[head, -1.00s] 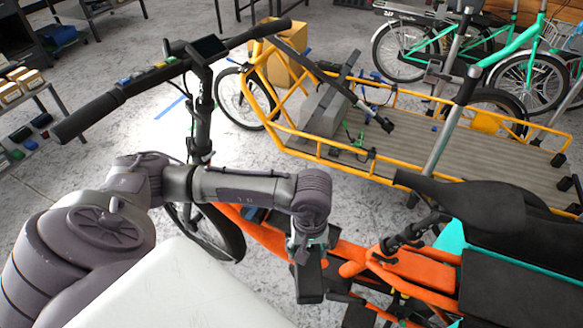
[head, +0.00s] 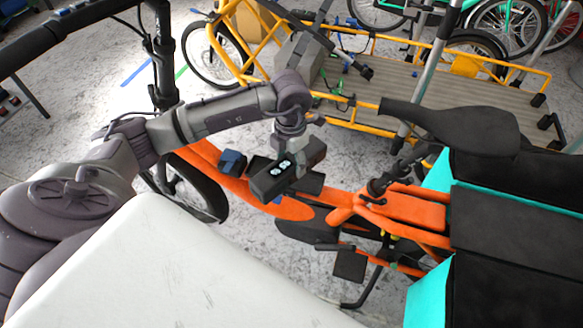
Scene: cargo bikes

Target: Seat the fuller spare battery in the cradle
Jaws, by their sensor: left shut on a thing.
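My left gripper (head: 300,158) is shut on a black block-shaped battery (head: 270,184), which has small pale lit marks on its upper face. The gripper holds it from above, over the orange bike's low frame tube (head: 277,208). Dark parts (head: 312,183) on the frame show beside the battery; I cannot tell which of them is the cradle. Whether the battery touches them is also unclear. A small dark blue block (head: 232,162) is on the frame to the left of the battery. My right gripper is out of view.
The orange bike's black saddle (head: 450,125) and teal-sided rear box (head: 430,295) are at the right. A yellow cargo bike (head: 420,90) with a grey deck stands behind. The handlebar (head: 45,38) is at upper left. A white surface (head: 170,265) fills the lower left.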

